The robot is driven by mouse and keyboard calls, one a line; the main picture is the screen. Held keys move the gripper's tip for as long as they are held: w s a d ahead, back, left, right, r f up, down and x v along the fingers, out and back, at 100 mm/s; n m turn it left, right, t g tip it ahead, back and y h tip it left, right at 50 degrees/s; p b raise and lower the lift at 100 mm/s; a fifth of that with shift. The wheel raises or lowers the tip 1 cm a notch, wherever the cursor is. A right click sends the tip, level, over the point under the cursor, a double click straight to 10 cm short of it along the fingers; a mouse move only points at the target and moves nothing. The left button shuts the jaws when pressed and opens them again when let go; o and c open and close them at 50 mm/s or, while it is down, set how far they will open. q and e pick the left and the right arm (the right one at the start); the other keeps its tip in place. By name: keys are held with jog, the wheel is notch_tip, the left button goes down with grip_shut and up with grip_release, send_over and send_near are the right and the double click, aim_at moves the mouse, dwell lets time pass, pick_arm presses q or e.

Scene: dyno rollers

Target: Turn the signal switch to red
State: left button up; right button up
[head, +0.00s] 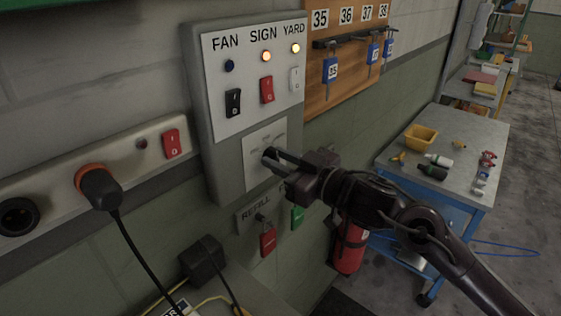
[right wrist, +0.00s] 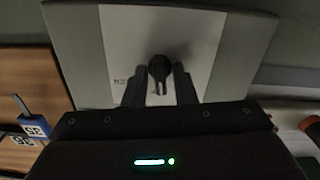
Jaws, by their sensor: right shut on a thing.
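The signal switch is a dark rotary knob (right wrist: 158,68) on a pale plate (head: 254,146) at the bottom of the grey wall panel (head: 205,125). My right gripper (head: 274,158) reaches it from the right in the head view. In the right wrist view its two fingers stand on either side of the knob, shut on it. The knob's pointer seems to run downward in that view. The gripper hides most of the knob in the head view, and the plate's markings are too small to read there. My left gripper is not in view.
FAN, SIGN and YARD switches (head: 266,90) with lamps sit above the plate. A red padlock (head: 268,242) hangs below. A black plug (head: 99,188) sits at the left. Key hooks (head: 331,70), a fire extinguisher (head: 349,247) and a cart (head: 440,144) are right.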

jog(key=n+b, duration=0.2)
jog(key=n, duration=0.2)
jog(key=shift+f, duration=0.1)
jog(key=shift+n+b, duration=1.1)
jog(key=shift+n, duration=1)
jog(key=o, duration=0.7)
jog(key=b+v, duration=0.2)
jog(key=v, duration=0.5)
jog(key=shift+s+d, duration=0.3)
jog(key=shift+s, duration=0.05)
